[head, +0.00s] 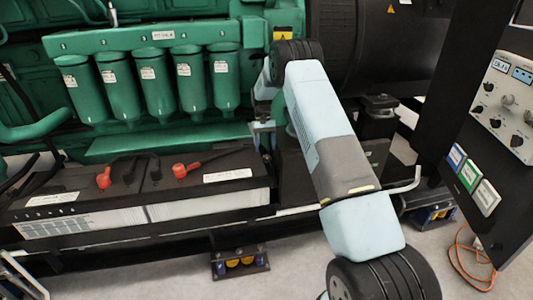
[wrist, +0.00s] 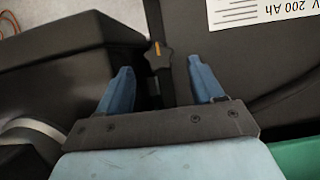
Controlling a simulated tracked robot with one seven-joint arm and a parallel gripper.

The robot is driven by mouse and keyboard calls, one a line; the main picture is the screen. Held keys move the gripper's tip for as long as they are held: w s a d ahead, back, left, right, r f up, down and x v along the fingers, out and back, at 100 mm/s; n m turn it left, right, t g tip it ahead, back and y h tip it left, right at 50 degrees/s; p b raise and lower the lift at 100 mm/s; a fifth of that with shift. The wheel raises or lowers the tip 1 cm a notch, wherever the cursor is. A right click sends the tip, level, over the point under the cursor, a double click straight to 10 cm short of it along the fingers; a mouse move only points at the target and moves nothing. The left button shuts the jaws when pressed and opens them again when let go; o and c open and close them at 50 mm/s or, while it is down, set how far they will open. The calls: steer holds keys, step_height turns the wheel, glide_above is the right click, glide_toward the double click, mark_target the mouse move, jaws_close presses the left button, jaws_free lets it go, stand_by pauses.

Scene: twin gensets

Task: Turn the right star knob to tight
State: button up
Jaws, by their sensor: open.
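A small black star knob (wrist: 158,56) with an orange mark shows in the wrist view, beside the dark battery box. My gripper (wrist: 160,66) is open, with one blue finger to the left of the knob and one to its right. The knob shows between the fingertips in the picture; I cannot tell how deep it lies relative to them, and nothing is gripped. In the head view my gripper (head: 262,138) points down near the right end of the battery tray, partly hidden by my arm. I cannot make out a knob there.
Two black-topped batteries (head: 150,205) with red terminal caps lie left of my arm. A battery label (wrist: 262,12) is at the wrist view's top right. Green filters (head: 155,85) hang behind. A control panel (head: 500,110) stands right. A dark block (wrist: 65,75) lies left in the wrist view.

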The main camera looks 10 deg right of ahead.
steer(key=v, duration=0.9)
steer(key=shift+w+r, duration=0.2)
steer(key=shift+r, duration=0.15)
